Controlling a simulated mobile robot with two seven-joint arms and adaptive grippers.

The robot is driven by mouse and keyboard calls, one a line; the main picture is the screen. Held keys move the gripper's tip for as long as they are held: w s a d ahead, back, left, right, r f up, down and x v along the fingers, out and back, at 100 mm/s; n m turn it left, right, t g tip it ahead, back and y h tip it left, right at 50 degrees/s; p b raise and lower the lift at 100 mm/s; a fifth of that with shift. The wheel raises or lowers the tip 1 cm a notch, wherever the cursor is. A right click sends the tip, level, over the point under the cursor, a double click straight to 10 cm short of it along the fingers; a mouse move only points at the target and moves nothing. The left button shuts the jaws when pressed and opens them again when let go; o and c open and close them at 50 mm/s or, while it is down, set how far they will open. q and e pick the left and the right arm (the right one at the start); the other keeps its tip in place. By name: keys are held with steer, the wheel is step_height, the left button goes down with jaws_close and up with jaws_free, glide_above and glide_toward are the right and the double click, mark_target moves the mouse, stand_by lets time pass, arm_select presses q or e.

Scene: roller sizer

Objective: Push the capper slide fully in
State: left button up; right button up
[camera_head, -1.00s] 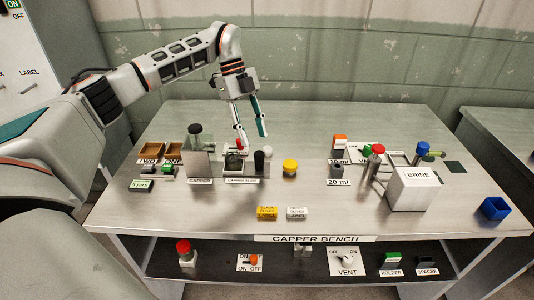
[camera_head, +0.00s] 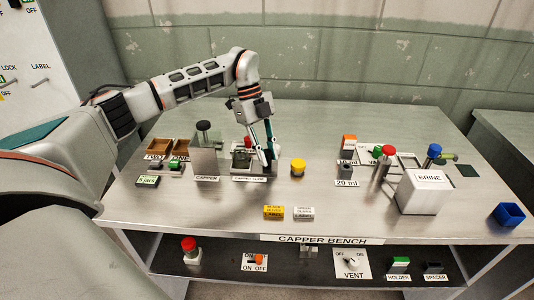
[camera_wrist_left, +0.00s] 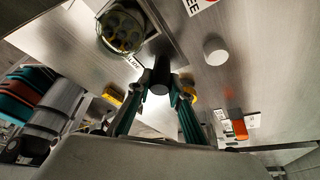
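The capper slide (camera_head: 242,172) is on the bench behind its label, right of the clear capper stand (camera_head: 205,160) with its dark top knob. A glass jar with dark round contents (camera_wrist_left: 121,30) sits on the slide. The slide's upright black knob (camera_wrist_left: 160,76) is at its right end. My left gripper (camera_head: 268,160) points down at this knob, and its fingertips (camera_wrist_left: 160,90) are on either side of it, apparently closed on it. In the head view the fingers largely hide the knob. My right gripper is not in view.
A yellow round piece (camera_head: 298,167) stands close right of the gripper. A white disc (camera_wrist_left: 215,50) lies behind it. Wooden trays (camera_head: 160,146) are at left, and a white brine box (camera_head: 420,190) is at right.

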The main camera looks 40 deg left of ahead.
mark_target(243, 149)
arm_select(q)
steer(key=shift+s+a+r+p, duration=0.1)
steer(key=shift+s+a+p, duration=0.05)
steer(key=shift+a+p, duration=0.15)
jaws_close()
steer(key=shift+s+a+r+p, duration=0.15)
steer(key=shift+s+a+p, duration=0.2)
steer(key=shift+a+p, duration=0.2)
steer(key=shift+s+a+r+p, duration=0.1)
steer(key=shift+s+a+p, duration=0.25)
steer(key=shift+a, duration=0.2)
steer(key=shift+s+a+f+p, duration=0.1)
steer(key=shift+s+a+p, duration=0.3)
steer(key=shift+a, duration=0.15)
steer(key=shift+s+a+p, duration=0.25)
steer(key=shift+a+p, duration=0.15)
steer(key=shift+a, duration=0.15)
steer(key=shift+s+a+f, duration=0.2)
steer(key=shift+s+a, duration=0.05)
steer(key=shift+a, duration=0.15)
steer(key=shift+f, duration=0.1)
steer(key=o, duration=1.1)
jaws_free()
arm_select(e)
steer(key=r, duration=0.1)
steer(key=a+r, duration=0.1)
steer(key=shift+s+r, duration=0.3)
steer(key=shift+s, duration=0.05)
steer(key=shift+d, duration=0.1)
